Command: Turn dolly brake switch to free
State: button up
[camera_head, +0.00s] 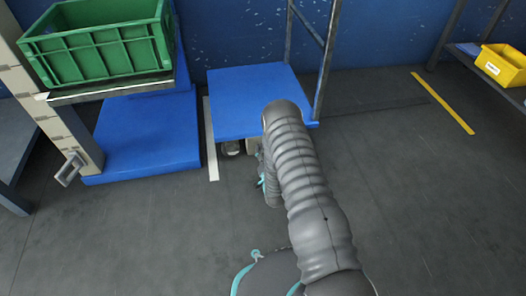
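A blue dolly (245,95) with a grey upright frame (325,60) at its right side stands on the floor at the middle top. A caster wheel (231,149) shows below its front edge, with a small beige block (252,146) beside it. I cannot make out a brake switch or its setting; my grey arm covers the area just right of the block. My arm reaches up from the bottom right to the dolly's front edge. Its wrist, with teal bits, shows partly behind the arm, left of it. My gripper's fingers are hidden.
Left of the dolly, a green crate (100,55) sits on a raised support above a blue platform (145,140). A pale floor strip (211,140) runs between them. A yellow bin (503,63) is on a shelf at right. The floor right of my arm is clear.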

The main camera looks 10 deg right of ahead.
grip_shut()
jog(key=shift+n, duration=0.3)
jog(key=n, duration=1.1)
jog(key=shift+a, duration=0.2)
jog(key=shift+n, duration=0.3)
grip_release()
jog(key=shift+s, duration=0.1)
